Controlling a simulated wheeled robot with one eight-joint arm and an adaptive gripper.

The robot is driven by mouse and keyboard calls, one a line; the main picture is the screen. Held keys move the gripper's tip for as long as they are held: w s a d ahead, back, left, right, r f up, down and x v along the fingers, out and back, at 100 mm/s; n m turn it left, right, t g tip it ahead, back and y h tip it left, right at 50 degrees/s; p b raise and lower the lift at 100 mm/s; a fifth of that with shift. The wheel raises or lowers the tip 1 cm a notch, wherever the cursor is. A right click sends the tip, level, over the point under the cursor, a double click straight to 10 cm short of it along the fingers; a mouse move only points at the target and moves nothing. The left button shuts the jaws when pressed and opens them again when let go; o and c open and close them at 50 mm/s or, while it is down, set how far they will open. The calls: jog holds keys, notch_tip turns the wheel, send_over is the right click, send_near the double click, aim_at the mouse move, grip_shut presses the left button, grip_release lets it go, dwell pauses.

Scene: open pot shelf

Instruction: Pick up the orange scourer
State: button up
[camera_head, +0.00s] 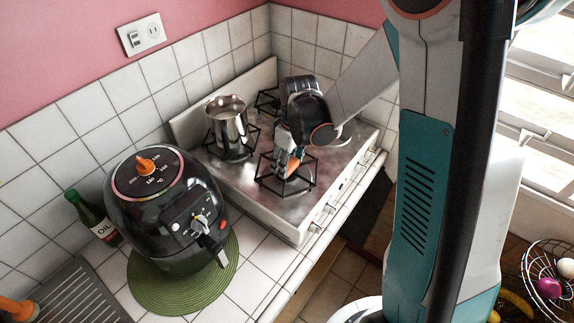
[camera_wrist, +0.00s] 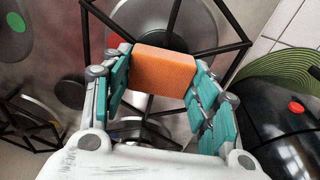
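The orange scourer (camera_wrist: 165,68) is a block between the fingertips of my gripper (camera_wrist: 163,72) in the wrist view. The teal finger pads meet it on both sides with no visible gap, so my gripper is shut on it. In the head view the scourer (camera_head: 293,166) shows as a small orange patch under my gripper (camera_head: 289,163), at the front burner grate of the stove. I cannot tell whether it still touches the grate.
The steel stove (camera_head: 236,180) has black grates; a metal pot (camera_head: 228,124) stands on a rear one. A black air fryer (camera_head: 165,215) stands on a green round mat (camera_head: 148,293) at the left, beside an oil bottle (camera_head: 92,217). Tiled walls close off the back.

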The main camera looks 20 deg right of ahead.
jog(key=shift+c, duration=0.3)
notch_tip(320, 180, up, 20)
jog(key=p, duration=0.2)
jog(key=shift+p, duration=0.35)
jog(key=shift+c, duration=0.5)
jog(key=shift+f, duration=0.1)
